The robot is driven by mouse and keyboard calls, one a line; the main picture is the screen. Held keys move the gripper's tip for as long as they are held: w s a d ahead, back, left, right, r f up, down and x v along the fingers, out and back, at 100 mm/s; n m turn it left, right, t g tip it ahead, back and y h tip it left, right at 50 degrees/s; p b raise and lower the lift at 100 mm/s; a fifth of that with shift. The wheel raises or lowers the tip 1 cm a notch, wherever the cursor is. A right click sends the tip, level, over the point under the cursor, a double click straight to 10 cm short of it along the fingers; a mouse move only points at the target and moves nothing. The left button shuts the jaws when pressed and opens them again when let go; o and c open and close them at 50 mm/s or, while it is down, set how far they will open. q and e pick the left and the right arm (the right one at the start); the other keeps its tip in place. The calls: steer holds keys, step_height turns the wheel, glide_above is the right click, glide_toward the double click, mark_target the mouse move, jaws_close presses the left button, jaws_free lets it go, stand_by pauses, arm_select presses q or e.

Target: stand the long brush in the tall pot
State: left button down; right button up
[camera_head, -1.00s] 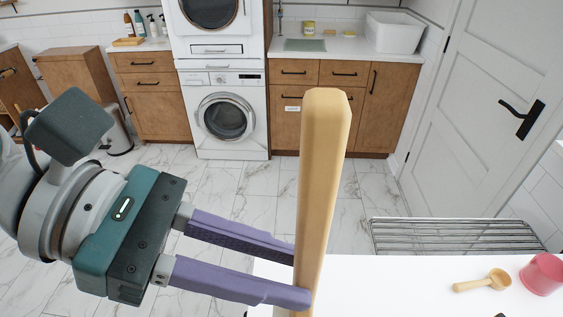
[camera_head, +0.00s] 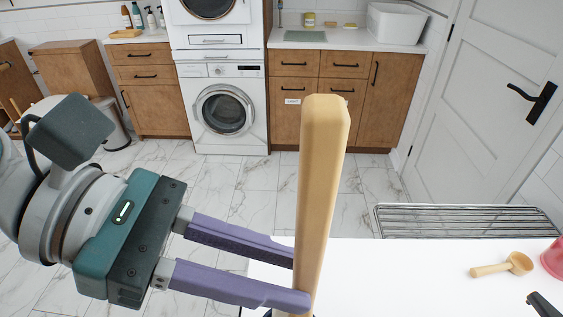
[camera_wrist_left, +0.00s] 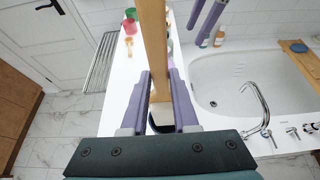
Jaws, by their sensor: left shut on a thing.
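The long brush shows as a pale wooden handle (camera_head: 322,180), standing nearly upright. My left gripper (camera_head: 300,280) is shut on it low in the head view. The handle also shows between the purple fingers in the left wrist view (camera_wrist_left: 155,50). The brush's lower end is out of the head view. A dark rounded shape (camera_wrist_left: 161,123) shows between the fingers in the wrist view; I cannot tell what it is. My right gripper (camera_wrist_left: 197,34) shows there at the top, its two fingers apart. I cannot make out the tall pot.
A white counter (camera_head: 400,275) carries a wooden scoop (camera_head: 503,266), a pink cup (camera_head: 554,259) and a dark object (camera_head: 543,304). A metal rack (camera_head: 470,220) lies beyond it. A white basin with a tap (camera_wrist_left: 255,105) is right of the counter in the wrist view.

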arm_select(q)
steer(key=shift+f+b, duration=1.75)
steer(key=shift+f, duration=1.35)
steer(key=c, duration=0.6)
jaws_free()
steer(key=b+v, duration=0.1)
steer(key=v, duration=0.9)
